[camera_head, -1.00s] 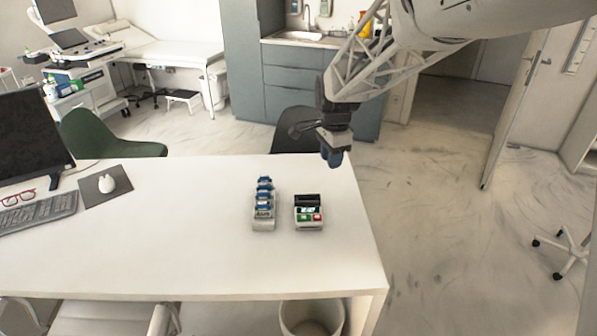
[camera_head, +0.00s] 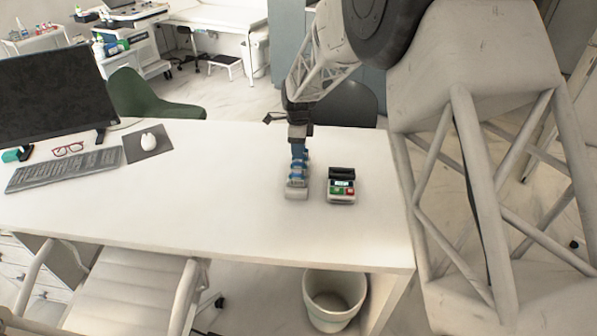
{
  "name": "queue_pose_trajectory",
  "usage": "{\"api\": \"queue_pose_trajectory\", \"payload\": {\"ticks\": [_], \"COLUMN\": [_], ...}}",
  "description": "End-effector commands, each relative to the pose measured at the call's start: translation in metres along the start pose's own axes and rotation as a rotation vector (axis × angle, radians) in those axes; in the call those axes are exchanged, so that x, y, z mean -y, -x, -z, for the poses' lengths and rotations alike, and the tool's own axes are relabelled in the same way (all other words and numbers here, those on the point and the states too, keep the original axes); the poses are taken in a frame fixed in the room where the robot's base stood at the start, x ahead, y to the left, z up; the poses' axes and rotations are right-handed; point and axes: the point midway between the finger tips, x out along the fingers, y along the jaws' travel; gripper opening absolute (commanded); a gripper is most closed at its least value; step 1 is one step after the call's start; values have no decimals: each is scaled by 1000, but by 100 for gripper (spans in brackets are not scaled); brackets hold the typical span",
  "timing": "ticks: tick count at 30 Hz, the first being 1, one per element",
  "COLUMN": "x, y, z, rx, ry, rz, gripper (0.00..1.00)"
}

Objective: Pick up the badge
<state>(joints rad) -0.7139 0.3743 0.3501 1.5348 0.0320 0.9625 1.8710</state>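No single item stands out clearly as the badge. A narrow pale holder (camera_head: 297,193) stands on the white desk (camera_head: 230,195), with several small blue-and-white badge-like pieces (camera_head: 296,180) in a row in it. My gripper (camera_head: 298,153) points down at the far end of this row, in front of or over its rear pieces. Its blue fingertips blend with the blue pieces, so I cannot tell whether it touches or holds one. A small terminal (camera_head: 341,190) with a dark top and green and red keys stands just right of the holder.
A monitor (camera_head: 55,92), keyboard (camera_head: 65,170), red glasses (camera_head: 68,149) and mouse (camera_head: 148,139) are on the desk's left. A dark chair (camera_head: 345,104) stands behind it. A bin (camera_head: 334,300) is below the front edge. The desk's middle is clear.

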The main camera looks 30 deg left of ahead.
Motion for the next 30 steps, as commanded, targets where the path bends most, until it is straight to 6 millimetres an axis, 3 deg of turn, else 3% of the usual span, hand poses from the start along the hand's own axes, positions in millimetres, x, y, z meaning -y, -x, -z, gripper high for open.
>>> {"api": "queue_pose_trajectory", "payload": {"ticks": [10,21,30], "x": [0,0,0], "y": [-1,-24,-26], "z": [0,0,0], "rx": [0,0,0], "ry": [-1,0,0], "rz": [0,0,0], "gripper": [31,31,31]}}
